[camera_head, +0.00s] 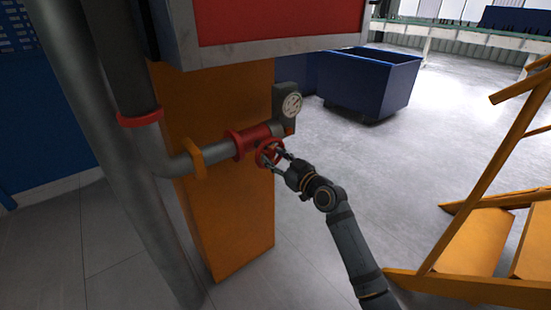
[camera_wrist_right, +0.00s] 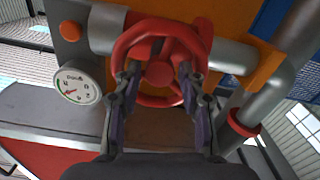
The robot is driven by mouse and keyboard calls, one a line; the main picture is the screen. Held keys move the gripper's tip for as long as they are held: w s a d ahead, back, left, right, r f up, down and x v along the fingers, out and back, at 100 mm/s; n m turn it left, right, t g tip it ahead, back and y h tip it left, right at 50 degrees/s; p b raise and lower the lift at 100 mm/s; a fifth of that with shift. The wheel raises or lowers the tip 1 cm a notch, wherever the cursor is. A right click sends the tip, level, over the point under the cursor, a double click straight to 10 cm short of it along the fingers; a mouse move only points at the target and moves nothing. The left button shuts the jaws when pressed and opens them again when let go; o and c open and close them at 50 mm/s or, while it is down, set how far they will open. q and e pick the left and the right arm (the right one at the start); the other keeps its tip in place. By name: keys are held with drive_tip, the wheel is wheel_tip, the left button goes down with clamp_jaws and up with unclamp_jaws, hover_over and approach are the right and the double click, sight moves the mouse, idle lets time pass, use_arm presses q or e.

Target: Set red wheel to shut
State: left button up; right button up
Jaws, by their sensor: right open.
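The red wheel (camera_head: 268,153) sits on a valve at the end of a grey pipe, in front of an orange column. It also shows in the right wrist view (camera_wrist_right: 160,74), near the top middle, with its hub and rim visible. My right gripper (camera_head: 279,161) is at the wheel with its fingers apart. In the right wrist view the two fingers (camera_wrist_right: 162,88) reach to the wheel, one on each side of the hub. I cannot tell whether they touch the rim. My left gripper is not in view.
A round gauge (camera_head: 291,105) is mounted just above the wheel; the grey pipe (camera_head: 213,152) runs left from the valve. Orange stairs (camera_head: 470,240) stand at the right. A blue bin (camera_head: 370,80) stands behind on open grey floor.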

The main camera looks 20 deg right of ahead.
clamp_jaws()
